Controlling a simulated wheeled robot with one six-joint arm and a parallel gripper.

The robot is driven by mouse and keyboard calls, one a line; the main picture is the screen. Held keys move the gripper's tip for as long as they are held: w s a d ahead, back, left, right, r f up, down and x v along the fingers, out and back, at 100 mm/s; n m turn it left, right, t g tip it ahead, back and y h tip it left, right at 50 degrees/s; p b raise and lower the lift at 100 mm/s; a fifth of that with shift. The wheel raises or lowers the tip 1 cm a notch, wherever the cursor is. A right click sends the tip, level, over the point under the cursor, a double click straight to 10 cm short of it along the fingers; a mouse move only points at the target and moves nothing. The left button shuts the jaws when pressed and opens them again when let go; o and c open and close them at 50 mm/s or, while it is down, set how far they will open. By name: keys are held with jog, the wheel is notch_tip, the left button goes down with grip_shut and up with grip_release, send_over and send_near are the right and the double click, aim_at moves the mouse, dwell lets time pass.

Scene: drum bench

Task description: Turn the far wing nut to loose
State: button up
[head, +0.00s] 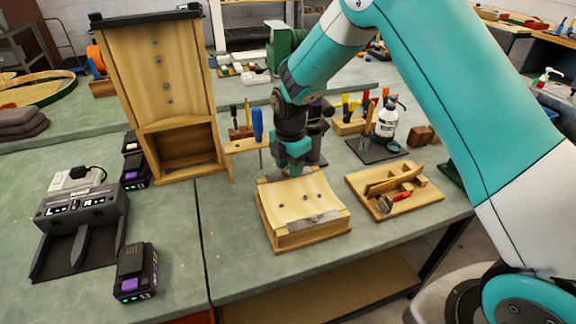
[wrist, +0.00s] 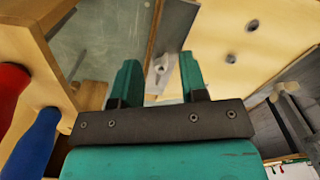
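A wooden block with a curved top (head: 300,198) sits on the bench, with metal strips along its far and near edges. My gripper (head: 293,160) points down over its far edge. In the wrist view, my gripper (wrist: 158,62) has its two teal fingers apart. A grey metal wing nut (wrist: 160,70) shows in the gap between them, closer to the left finger's side of the wooden sheet. I cannot tell whether the fingers touch it. In the head view the far wing nut is hidden by my gripper. Another metal fitting (wrist: 287,95) shows at the right of the wrist view.
A wooden tool holder (head: 243,147) with a blue-handled screwdriver (head: 257,124) stands close left of my gripper. A wooden tray (head: 394,192) with tools is at right. A tall wooden case (head: 160,75) and a charger (head: 82,215) are at left. A bottle (head: 387,122) stands behind.

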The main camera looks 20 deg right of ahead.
jog(key=shift+a, duration=0.1)
notch_tip(320, 180, up, 17)
jog(key=b, duration=0.2)
jog(key=shift+r, duration=0.2)
dwell(0.4)
